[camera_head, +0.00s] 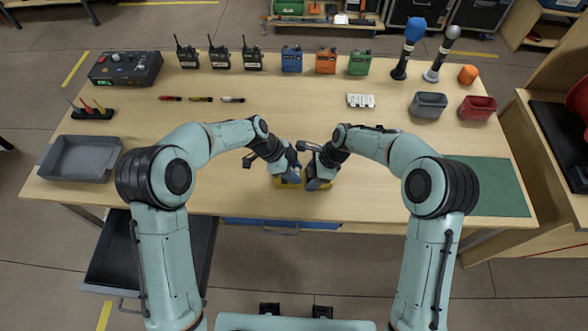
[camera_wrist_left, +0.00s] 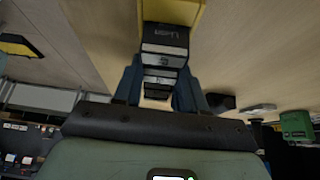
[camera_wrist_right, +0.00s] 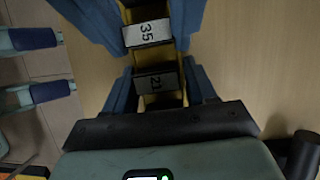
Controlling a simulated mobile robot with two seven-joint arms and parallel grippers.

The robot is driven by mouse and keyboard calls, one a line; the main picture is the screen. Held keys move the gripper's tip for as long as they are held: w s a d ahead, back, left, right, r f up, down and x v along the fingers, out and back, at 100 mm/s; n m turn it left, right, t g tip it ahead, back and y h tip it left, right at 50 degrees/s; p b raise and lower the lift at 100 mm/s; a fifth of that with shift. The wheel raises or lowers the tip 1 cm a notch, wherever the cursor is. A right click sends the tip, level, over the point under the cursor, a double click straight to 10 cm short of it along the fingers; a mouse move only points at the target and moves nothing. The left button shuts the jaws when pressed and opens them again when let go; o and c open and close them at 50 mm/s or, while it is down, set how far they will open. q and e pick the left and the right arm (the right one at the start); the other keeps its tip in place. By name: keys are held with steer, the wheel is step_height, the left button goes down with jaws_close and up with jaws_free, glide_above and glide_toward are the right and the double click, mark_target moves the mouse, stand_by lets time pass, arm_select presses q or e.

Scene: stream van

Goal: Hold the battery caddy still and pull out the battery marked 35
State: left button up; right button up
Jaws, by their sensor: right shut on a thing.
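The yellow battery caddy (camera_head: 291,183) stands near the front edge of the table, mostly hidden by my grippers. In the right wrist view, the battery marked 35 (camera_wrist_right: 147,32) lies between blue fingers at the top, apparently my left gripper's. The battery marked 21 (camera_wrist_right: 157,83) is nearer my right gripper (camera_wrist_right: 160,85). My right gripper is shut, its fingers on both sides of the caddy's near end. My left gripper (camera_wrist_left: 160,85) has its fingers on both sides of black labelled blocks; whether it is closed on them is unclear. The caddy's yellow end (camera_wrist_left: 180,10) shows beyond.
A grey tray (camera_head: 80,158) lies at the left and a green mat (camera_head: 490,187) at the right. Grey (camera_head: 428,105) and red (camera_head: 477,108) bins stand at the right back. Radios and coloured packs line the back. The table around the caddy is clear.

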arm_select(q)
steer(key=o, duration=0.4)
steer(key=c, duration=0.6)
steer(key=shift+o, duration=0.2)
steer(key=shift+r, duration=0.75)
